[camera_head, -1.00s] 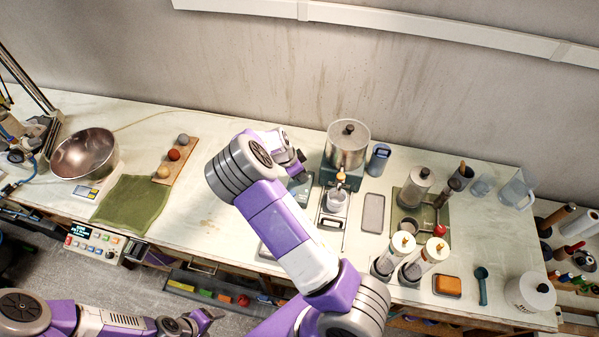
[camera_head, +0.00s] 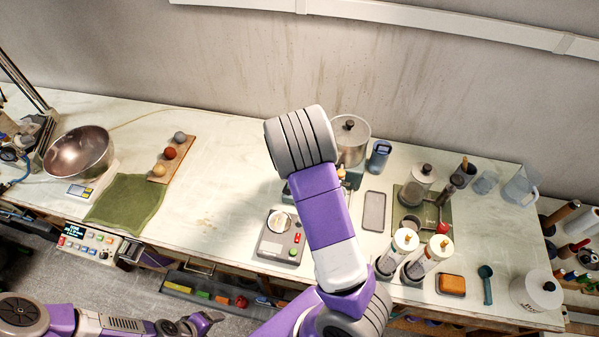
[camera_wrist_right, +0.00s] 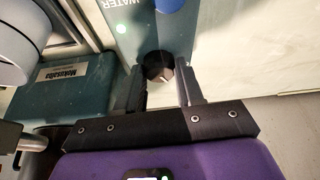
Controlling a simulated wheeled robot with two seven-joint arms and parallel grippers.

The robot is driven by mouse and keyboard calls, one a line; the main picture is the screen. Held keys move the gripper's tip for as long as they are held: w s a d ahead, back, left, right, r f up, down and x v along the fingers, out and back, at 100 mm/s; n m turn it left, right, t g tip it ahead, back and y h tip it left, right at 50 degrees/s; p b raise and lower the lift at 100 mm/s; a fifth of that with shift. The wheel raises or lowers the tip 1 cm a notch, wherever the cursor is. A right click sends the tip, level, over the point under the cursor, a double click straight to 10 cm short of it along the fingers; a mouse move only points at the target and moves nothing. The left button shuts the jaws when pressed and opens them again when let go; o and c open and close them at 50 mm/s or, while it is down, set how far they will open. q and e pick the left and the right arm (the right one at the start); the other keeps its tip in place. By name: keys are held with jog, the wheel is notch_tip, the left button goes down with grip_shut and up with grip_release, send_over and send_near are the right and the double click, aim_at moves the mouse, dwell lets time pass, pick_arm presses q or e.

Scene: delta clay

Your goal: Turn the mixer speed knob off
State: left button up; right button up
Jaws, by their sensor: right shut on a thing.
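In the right wrist view, a round dark knob (camera_wrist_right: 158,66) with a pale mark sits on a blue-grey panel (camera_wrist_right: 124,50) lettered "WATER". My right gripper (camera_wrist_right: 162,88) is shut on this knob, one finger on each side. In the head view, my right arm covers this gripper and the knob.
A lidded steel pot (camera_head: 350,143) stands behind my right arm. A grey device (camera_head: 270,247) with red and green buttons is just left of the arm.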

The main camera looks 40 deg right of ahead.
jog(key=shift+d+f+n+y+b, duration=0.1)
jog(key=shift+d+n+y+b, duration=0.15)
jog(key=shift+n+b, duration=0.55)
jog(key=n+t+y+b, duration=0.1)
jog(key=n+b, duration=0.2)
jog(key=shift+n, duration=0.3)
jog(key=shift+s+n+y+b, duration=0.1)
jog(key=shift+n+y+b, duration=0.55)
jog(key=shift+n+b, duration=1)
jog(key=o, duration=1)
jog(key=shift+r, duration=0.2)
jog(key=p+v, duration=0.1)
jog(key=v, duration=0.6)
jog(key=shift+s, duration=0.2)
